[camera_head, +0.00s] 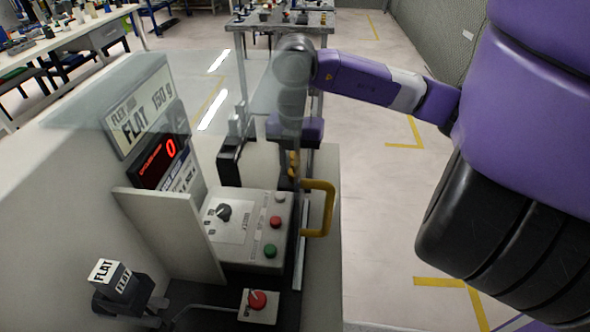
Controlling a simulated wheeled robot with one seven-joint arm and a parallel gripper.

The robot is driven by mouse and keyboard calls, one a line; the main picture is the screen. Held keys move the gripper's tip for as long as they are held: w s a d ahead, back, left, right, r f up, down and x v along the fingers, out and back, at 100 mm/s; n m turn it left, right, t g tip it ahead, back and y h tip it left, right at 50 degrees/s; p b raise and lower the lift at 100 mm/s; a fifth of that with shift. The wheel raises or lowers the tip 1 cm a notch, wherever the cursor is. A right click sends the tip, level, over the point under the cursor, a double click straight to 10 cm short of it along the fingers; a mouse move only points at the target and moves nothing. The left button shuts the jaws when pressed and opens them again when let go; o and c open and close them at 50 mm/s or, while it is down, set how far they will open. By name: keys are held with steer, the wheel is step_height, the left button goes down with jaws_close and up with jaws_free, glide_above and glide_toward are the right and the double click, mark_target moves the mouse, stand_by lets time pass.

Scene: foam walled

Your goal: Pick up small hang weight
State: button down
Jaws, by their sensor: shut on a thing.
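My purple arm reaches in from the right, and its forward part hangs down behind a clear panel (285,110). My gripper (293,152) is at the lower end of the arm, beside the test machine and left of its yellow handle. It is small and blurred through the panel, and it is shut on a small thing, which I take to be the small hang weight. Small yellow-brass shapes show just below the purple wrist. I cannot tell the weight's outline from the parts around it, and the fingertips are not clear.
The test machine has a red digital display (160,160) showing 0, a control panel (245,225) with a knob and buttons, and a yellow handle (329,208). A red button box (258,304) is at the front. A cluttered table (280,22) stands behind. The floor on the right is clear.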

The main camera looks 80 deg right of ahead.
step_height(320, 180, up, 22)
steer(key=p, duration=0.3)
steer(key=shift+f, duration=0.15)
